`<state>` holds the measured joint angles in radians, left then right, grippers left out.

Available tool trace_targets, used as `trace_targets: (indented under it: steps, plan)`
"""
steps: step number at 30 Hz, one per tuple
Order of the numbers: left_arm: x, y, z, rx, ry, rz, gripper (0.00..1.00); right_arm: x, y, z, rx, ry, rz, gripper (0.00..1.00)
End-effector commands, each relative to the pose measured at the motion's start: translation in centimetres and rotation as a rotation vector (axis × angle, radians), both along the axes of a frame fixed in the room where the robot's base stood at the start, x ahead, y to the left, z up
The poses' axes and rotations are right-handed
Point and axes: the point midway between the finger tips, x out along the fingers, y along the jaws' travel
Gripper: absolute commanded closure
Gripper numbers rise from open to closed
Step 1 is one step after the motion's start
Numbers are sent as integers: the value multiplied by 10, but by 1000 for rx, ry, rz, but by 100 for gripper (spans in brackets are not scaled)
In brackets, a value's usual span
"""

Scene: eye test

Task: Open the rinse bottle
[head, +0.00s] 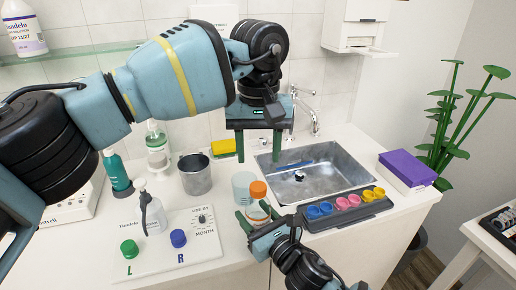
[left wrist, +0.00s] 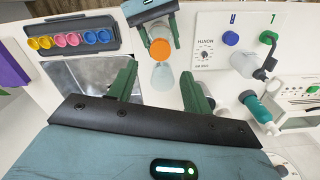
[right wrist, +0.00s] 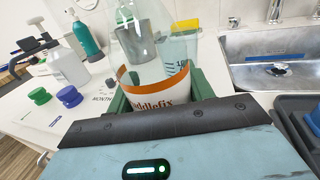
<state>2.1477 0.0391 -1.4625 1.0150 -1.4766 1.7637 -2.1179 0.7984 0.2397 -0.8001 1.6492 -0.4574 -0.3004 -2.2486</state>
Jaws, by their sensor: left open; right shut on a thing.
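A clear bottle (head: 257,211) with an orange cap (head: 258,189) stands upright near the counter's front edge. The cap sits on its top. My right gripper (head: 259,218) is shut around the bottle's body; the right wrist view shows its clear wall and label (right wrist: 153,103), partly readable as "ddlefix". The cap is out of that view. My left gripper (head: 258,154) is open and empty, pointing down above and behind the bottle. In the left wrist view the orange cap (left wrist: 160,49) lies beyond the gap between its fingers, touching neither.
A clear beaker (head: 242,184) stands close behind the bottle, and a metal cup (head: 195,175) is left of it. A sink (head: 335,170) and a tray of coloured cups (head: 345,208) are right. A white board (head: 180,250) with green and blue caps lies left.

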Motion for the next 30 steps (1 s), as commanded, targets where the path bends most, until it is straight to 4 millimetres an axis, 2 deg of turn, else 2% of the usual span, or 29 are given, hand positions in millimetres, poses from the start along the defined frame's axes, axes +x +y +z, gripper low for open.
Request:
trace_targets:
  steps: [6, 12, 23, 30]
  plan:
    - [0, 0, -1, -1, 2, -307, 50, 0, 0, -1, -1, 1, 0, 100]
    - [0, 1, 0, -1, 1, -466, 50, 0, 0, -1, -1, 1, 0, 100]
    - [0, 1, -5, -1, 1, -503, 50, 0, 0, -1, -1, 1, 0, 100]
    - [0, 1, -36, -1, 4, -501, 50, 0, 0, -1, -1, 1, 0, 100]
